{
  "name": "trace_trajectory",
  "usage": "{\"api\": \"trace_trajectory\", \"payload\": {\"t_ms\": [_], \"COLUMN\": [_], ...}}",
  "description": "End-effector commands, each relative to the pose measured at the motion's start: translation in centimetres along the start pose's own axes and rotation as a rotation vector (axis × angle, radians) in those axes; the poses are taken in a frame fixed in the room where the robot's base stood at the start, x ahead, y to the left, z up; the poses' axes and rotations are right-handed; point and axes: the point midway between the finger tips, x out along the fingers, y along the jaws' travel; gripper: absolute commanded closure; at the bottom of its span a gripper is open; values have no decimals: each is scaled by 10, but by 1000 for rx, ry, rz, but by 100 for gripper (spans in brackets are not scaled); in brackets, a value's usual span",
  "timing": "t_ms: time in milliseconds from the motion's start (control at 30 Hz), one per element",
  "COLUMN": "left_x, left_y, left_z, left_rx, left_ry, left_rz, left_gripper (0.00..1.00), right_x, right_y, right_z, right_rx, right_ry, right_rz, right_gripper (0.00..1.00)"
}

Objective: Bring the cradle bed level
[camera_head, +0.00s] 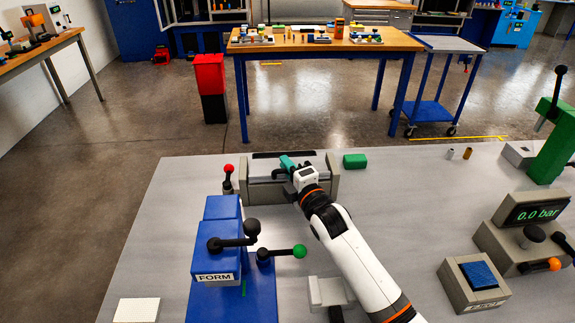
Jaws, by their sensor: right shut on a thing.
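The grey cradle (327,187) stands at the back middle of the light grey table. Its bed is partly hidden behind my right arm, and I cannot tell its tilt. My right gripper (285,169) is over the cradle, with the white arm coming in from the lower right. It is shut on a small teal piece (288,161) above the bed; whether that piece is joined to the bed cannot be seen. My left gripper is not in view.
A red-knobbed lever (228,178) stands left of the cradle. A blue FORM unit (215,245) with a green-knobbed handle (299,251) is in front. A green block (355,161) lies right of the cradle. A 0.0 bar gauge unit (533,214) is far right.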

Motion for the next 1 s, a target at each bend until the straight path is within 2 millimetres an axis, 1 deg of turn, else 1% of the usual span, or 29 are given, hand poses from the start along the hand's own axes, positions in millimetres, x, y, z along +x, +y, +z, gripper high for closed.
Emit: {"api": "trace_trajectory", "payload": {"t_ms": [200,233,267,667,767,833,1000], "left_x": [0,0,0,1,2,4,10], "left_y": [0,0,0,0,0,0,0], "left_z": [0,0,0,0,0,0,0], "left_rx": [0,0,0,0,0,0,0], "left_ry": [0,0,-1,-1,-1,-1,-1], "left_rz": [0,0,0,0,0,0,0], "left_gripper": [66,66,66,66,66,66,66], "right_x": [0,0,0,-2,-12,-22,-58], "right_y": [-1,-1,-1,0,1,1,3], "right_z": [1,1,1,0,0,0,0], "right_rx": [0,0,0,-1,-2,-2,-3], "right_ry": [-3,-3,-3,-1,0,-1,-1], "right_rz": [-3,-3,-4,-1,0,-2,0], "right_gripper": [100,83,78,78,78,78,78]}}
